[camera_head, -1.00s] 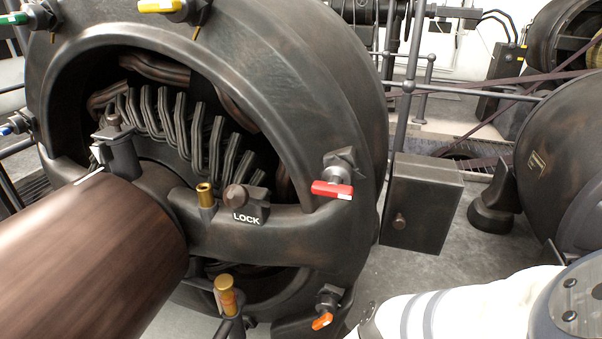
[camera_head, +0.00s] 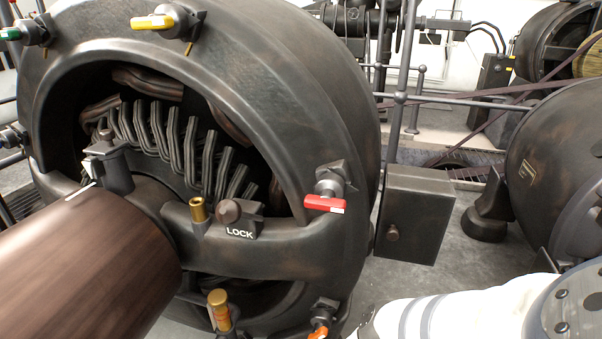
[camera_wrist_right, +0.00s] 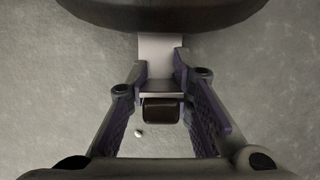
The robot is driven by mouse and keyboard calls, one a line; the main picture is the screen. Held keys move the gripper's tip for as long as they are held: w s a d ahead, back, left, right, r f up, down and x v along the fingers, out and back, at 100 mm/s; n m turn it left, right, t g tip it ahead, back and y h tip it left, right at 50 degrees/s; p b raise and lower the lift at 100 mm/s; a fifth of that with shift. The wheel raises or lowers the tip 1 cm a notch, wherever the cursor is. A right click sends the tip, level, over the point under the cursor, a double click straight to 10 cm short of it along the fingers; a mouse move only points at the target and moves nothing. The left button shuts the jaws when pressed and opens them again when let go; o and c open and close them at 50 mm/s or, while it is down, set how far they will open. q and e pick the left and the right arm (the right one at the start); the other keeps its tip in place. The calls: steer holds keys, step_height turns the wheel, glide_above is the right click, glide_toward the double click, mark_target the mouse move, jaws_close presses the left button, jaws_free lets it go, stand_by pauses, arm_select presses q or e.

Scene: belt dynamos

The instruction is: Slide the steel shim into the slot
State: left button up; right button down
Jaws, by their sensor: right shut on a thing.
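In the right wrist view, my right gripper (camera_wrist_right: 159,77) is shut on the steel shim (camera_wrist_right: 160,50), a flat pale grey plate. A dark block (camera_wrist_right: 161,110), perhaps the shim's grip, sits between the fingers. The plate's far end meets or passes under the edge of a large dark rounded body (camera_wrist_right: 165,14) at the top; I cannot tell if they touch. No slot is clearly visible. In the head view my white right arm enters at lower right, its gripper out of frame. My left gripper is not in view.
A large dark dynamo housing (camera_head: 335,95) fills the head view's left and centre, with a thick brown shaft (camera_head: 90,265). A red handle (camera_head: 325,204) and an orange one (camera_head: 318,333) stick out. A dark box (camera_head: 415,215) stands right of it. Another machine (camera_head: 560,165) is further right.

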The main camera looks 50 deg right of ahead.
steer(key=shift+w+d, duration=0.35)
steer(key=shift+d, duration=0.5)
steer(key=shift+a, duration=0.1)
steer(key=shift+s+a, duration=0.3)
steer(key=shift+a, duration=0.35)
steer(key=shift+s+a, duration=0.25)
steer(key=shift+a, duration=0.35)
steer(key=shift+s+a, duration=0.3)
steer(key=shift+a, duration=0.35)
steer(key=shift+p, duration=0.5)
steer(key=shift+w+d, duration=0.25)
steer(key=shift+d, duration=0.4)
steer(key=shift+w+d, duration=0.3)
steer(key=shift+d, duration=0.35)
steer(key=shift+w+d, duration=0.25)
steer(key=shift+d, duration=0.4)
steer(key=c, duration=1.4)
jaws_free()
steer(key=shift+d, duration=0.1)
steer(key=shift+o, duration=0.3)
steer(key=shift+d, duration=0.1)
steer(key=v, duration=1.2)
steer(key=shift+a, duration=0.25)
